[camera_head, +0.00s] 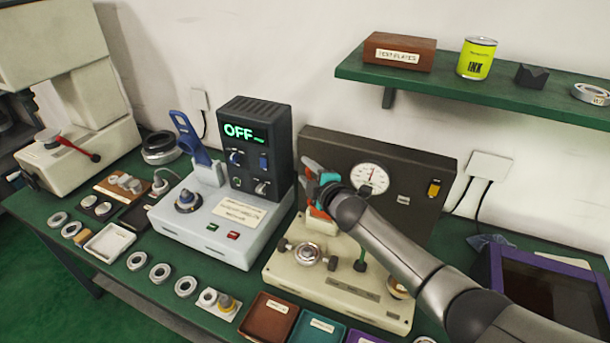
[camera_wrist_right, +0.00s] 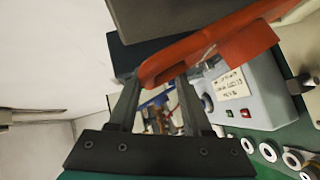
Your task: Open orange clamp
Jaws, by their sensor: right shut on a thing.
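The orange clamp (camera_head: 318,213) stands on the cream base of the gauge fixture (camera_head: 345,289), in front of the dark gauge panel. My right gripper (camera_head: 323,192) is at the clamp's upper part, and my arm and hand hide some of it. In the right wrist view, the long orange lever (camera_wrist_right: 215,45) runs from the fingertips up to the right. There my right gripper (camera_wrist_right: 158,82) is shut on the lever near its end. The clamp's pad and lower linkage are not clear in either view. My left gripper is not in view.
A grey machine with a black control box (camera_head: 257,150) reading OFF stands left of the fixture. A round dial (camera_head: 370,178) sits on the panel behind. Small trays (camera_head: 268,318) lie in front. A green shelf (camera_head: 480,94) hangs above right, and a purple-edged bin (camera_head: 545,285) stands right.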

